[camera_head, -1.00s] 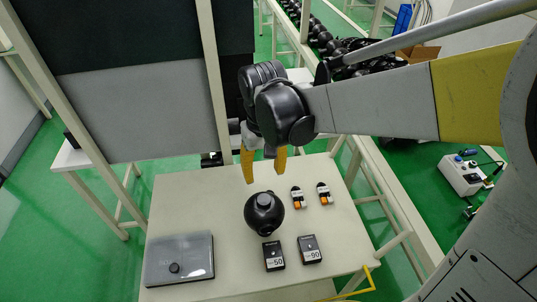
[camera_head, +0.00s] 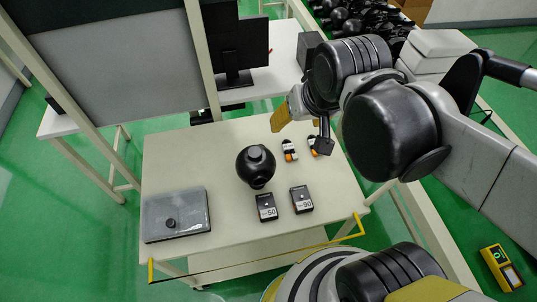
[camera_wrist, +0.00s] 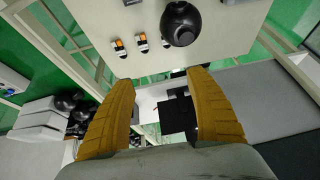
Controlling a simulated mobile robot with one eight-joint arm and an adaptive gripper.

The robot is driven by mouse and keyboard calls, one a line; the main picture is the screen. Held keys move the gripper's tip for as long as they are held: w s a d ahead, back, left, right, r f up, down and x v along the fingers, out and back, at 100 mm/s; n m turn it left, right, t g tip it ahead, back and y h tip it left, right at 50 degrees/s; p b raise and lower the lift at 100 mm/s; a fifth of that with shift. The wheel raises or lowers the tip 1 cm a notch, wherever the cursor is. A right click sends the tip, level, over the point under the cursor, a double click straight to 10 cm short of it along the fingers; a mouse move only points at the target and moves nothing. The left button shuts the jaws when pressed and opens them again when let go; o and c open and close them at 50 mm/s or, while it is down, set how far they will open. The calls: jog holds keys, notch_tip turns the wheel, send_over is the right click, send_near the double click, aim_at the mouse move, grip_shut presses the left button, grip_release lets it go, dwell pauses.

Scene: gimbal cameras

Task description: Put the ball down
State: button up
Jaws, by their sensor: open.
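The ball (camera_head: 255,170) is black and round with a grey-topped knob. It rests on the cream table (camera_head: 185,158), and nothing holds it. In the wrist view, the ball (camera_wrist: 181,25) is near the top edge, beyond the fingertips. My gripper (camera_wrist: 161,77) is open and empty, its two yellow fingers spread wide. In the head view, one yellow finger (camera_head: 281,116) shows up and right of the ball, clearly apart from it; the other finger is hidden by my wrist.
A grey flat case (camera_head: 175,214) sits at the left. A monitor (camera_head: 235,45) stands behind. The table's left middle is clear.

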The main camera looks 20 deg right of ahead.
aim_at(255, 152)
jog(key=w+a+f+g+b, duration=0.1)
jog(key=w+a+f+g, duration=0.1)
jog(key=f, duration=0.2)
jog(key=w+a+f+m+g+b, duration=0.1)
jog(key=w+a+f, duration=0.2)
jog(key=f, duration=0.2)
jog(key=w+a+f+m+g+b, duration=0.1)
jog(key=w+a+f+g, duration=0.1)
jog(key=f, duration=0.3)
jog(key=shift+w+a+f+g, duration=0.15)
jog(key=shift+a+g, duration=0.15)
jog(key=shift+a, duration=0.45)
notch_tip(255, 152, down, 5)
jog(key=b, duration=0.3)
jog(key=shift+w, duration=0.15)
grip_shut()
